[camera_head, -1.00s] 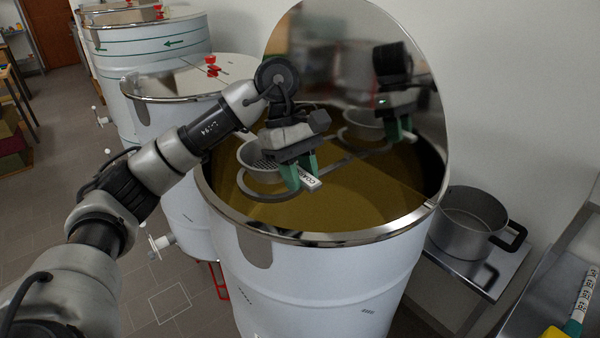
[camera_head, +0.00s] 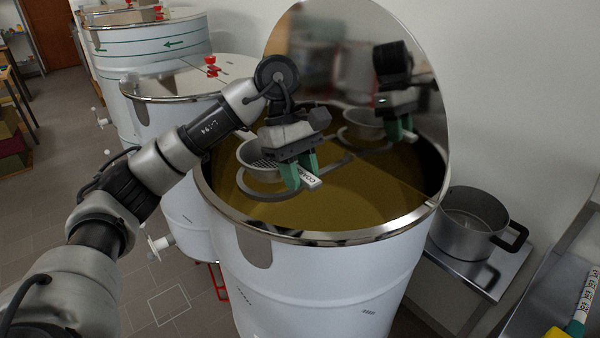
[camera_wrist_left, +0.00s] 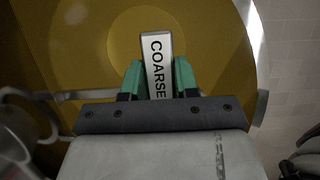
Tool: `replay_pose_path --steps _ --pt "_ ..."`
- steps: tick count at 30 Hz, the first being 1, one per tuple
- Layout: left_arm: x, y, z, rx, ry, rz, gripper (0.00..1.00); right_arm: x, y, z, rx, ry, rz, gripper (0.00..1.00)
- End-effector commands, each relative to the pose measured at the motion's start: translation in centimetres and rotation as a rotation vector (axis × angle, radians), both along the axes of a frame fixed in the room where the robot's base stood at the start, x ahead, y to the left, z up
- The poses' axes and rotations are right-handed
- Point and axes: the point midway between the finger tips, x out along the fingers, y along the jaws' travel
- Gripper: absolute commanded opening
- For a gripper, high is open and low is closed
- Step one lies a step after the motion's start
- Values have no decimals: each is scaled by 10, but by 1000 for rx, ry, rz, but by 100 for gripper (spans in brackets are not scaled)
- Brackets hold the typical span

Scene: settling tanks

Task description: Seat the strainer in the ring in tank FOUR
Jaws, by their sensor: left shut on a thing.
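My left gripper (camera_head: 304,172) is shut on the light handle (camera_head: 312,182) of the strainer (camera_head: 256,157), a grey bowl with a perforated bottom. The handle reads COARSE in the left wrist view (camera_wrist_left: 157,68), between the green fingers (camera_wrist_left: 158,82). In the head view the bowl is inside the open tank (camera_head: 315,285), above the grey ring (camera_head: 268,197), with the ring's front edge showing below it. I cannot tell whether bowl and ring touch. The gripper hides part of both. No tank number is readable. My right gripper is not in view.
The raised mirror-like lid (camera_head: 345,65) stands behind the gripper and reflects it and the strainer. Brownish liquid (camera_head: 360,205) fills the tank below. A closed tank (camera_head: 185,85) stands behind left. A pot (camera_head: 468,225) sits on a stand at right.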

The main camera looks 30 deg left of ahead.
Motion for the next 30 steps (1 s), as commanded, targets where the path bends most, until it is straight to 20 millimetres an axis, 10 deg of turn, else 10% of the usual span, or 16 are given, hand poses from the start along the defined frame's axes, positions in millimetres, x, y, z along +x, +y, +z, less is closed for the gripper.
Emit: replay_pose_path --steps 30 --pt "0 0 -17 0 -1 0 2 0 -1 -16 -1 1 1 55"
